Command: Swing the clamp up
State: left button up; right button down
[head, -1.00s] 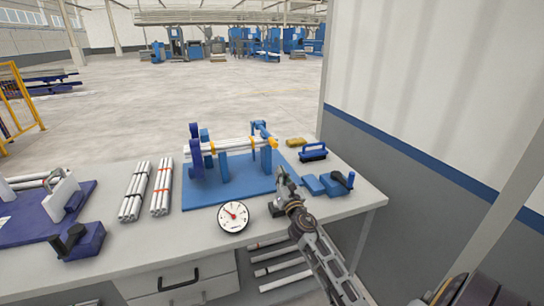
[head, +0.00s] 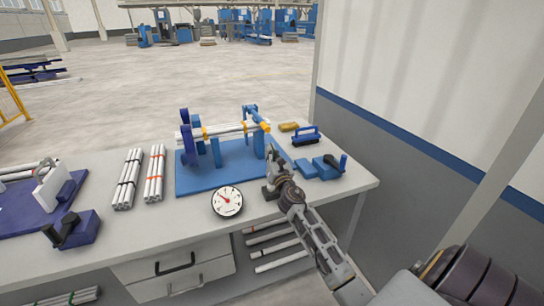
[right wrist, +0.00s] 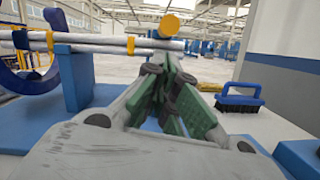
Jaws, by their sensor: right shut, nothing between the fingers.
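A blue fixture (head: 217,152) holds white pipes with yellow bands on a blue base plate. A blue clamp arm (head: 250,111) stands at its right end, with a yellow knob (head: 265,126) near the pipe ends. My right gripper (head: 271,150) is shut and empty, just below and in front of the knob. My left gripper is out of view.
A round gauge (head: 227,201) lies in front of the fixture. Two pipe bundles, one at left (head: 128,180) and one banded orange (head: 155,174), lie left of it. A blue brush (head: 306,136) and a blue tool (head: 321,168) lie to the right, near the wall.

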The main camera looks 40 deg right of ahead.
jog(key=x, duration=0.6)
jog(key=shift+w, duration=0.15)
dwell(0.3)
jog(key=shift+r, duration=0.1)
dwell(0.4)
